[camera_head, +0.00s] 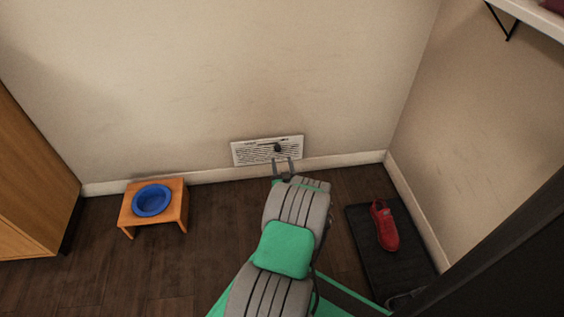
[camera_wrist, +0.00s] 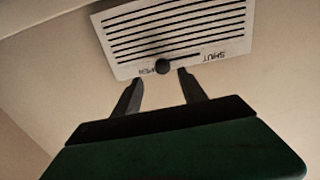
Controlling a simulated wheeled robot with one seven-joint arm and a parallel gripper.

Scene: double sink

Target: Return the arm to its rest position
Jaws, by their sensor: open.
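My gripper (camera_head: 284,165) is at the end of my grey and green arm, in front of the white wall vent (camera_head: 250,153) in the head view. Its two fingers are apart with nothing between them. In the wrist view my gripper (camera_wrist: 158,82) points at the edge of the vent (camera_wrist: 180,30). The vent's dark round knob (camera_wrist: 163,67) shows between and just beyond the fingertips, close to lettering that reads "SHUT" on one side. I cannot tell whether a fingertip touches the vent.
A small wooden stand (camera_head: 126,212) with a blue bowl (camera_head: 152,200) is on the floor at left, near a wooden cabinet (camera_head: 30,190). A red shoe (camera_head: 384,226) lies on a dark mat (camera_head: 366,240) at right. A shelf (camera_head: 535,14) juts out at upper right. Floor between stand and arm is clear.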

